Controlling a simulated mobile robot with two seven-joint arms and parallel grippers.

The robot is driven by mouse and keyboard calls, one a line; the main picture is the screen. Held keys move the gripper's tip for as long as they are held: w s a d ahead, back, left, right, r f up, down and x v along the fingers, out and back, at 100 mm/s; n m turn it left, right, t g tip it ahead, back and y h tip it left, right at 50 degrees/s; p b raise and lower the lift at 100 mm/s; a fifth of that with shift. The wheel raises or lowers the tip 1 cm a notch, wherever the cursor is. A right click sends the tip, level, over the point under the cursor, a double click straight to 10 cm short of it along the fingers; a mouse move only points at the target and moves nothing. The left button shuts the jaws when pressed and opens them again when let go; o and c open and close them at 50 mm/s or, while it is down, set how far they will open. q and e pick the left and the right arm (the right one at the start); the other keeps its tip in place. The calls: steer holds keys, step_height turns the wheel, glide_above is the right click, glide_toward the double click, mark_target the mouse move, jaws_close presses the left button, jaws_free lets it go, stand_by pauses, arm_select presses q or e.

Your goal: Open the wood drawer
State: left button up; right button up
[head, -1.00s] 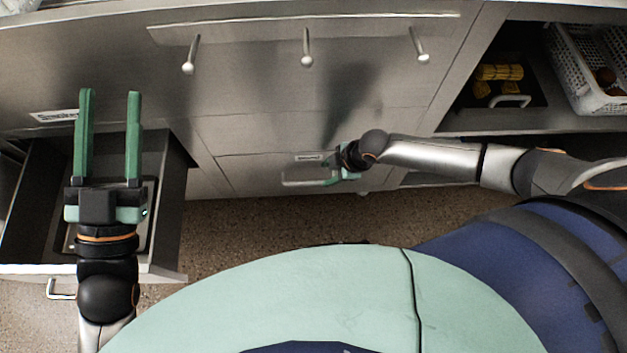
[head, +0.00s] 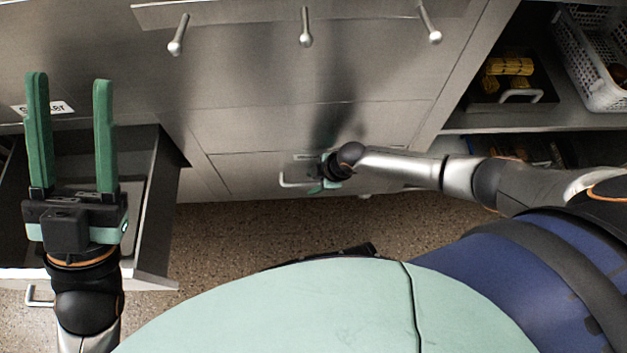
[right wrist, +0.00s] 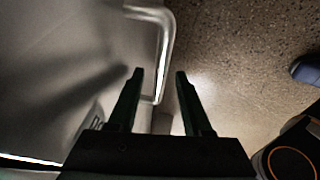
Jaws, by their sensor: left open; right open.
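A closed lower drawer front (head: 245,170) in the grey metal cabinet has a U-shaped bar handle (head: 284,182). Its small label is partly covered by my right gripper and too small to read, so I cannot confirm it is the wood drawer. My right gripper (head: 320,184) is open at the right end of this handle. In the right wrist view the handle (right wrist: 166,45) passes between the open fingers (right wrist: 159,75); contact cannot be told. My left gripper (head: 70,80) is open and empty, fingers pointing up over an open drawer.
The open drawer (head: 152,215) at left is pulled out, with its handle (head: 38,296) in front. At right an open shelf holds a white perforated basket (head: 585,65) and yellow items (head: 508,66). Speckled floor (head: 230,240) is clear.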

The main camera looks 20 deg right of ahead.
jaws_close()
stand_by(1.4)
